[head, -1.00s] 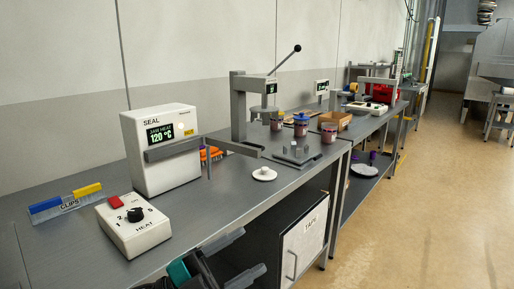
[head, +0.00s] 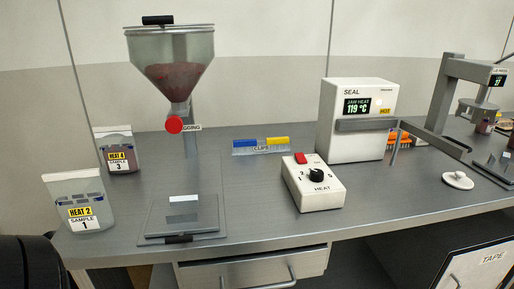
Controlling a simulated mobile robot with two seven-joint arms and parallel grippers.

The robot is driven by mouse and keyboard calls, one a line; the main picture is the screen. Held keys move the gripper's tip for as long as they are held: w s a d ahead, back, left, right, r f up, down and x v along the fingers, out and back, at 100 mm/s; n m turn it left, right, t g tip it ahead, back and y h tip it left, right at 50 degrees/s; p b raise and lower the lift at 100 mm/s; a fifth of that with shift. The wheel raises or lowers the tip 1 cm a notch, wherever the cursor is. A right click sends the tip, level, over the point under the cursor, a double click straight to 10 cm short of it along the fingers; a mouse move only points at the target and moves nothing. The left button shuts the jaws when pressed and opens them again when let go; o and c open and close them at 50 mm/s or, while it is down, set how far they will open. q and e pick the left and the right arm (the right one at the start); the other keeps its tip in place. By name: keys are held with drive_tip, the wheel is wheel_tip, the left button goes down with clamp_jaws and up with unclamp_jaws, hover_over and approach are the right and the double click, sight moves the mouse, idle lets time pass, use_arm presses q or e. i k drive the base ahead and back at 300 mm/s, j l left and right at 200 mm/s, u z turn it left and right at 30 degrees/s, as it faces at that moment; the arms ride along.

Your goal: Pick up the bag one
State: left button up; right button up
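A clear bag labelled "HEAT 2, SAMPLE 1" (head: 79,196) stands upright at the left front end of the grey bench (head: 270,220) in the head view. It has a yellow and white label and blue pieces near its middle. A second similar bag labelled "HEAT 4, SAMPLE 3" (head: 119,152) stands behind it and to the right, with dark reddish contents. Neither gripper shows in the head view now, so I cannot see whether they are open or shut.
A hopper (head: 176,75) with reddish contents stands over a flat plate (head: 183,216), right of the bags. A clip rack (head: 261,146), heat control box (head: 313,183) and sealer (head: 357,118) follow rightward. A drawer (head: 255,267) is below. The bench between plate and control box is clear.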

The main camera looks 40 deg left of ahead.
sight(79, 198)
drive_tip(key=u, duration=2.5)
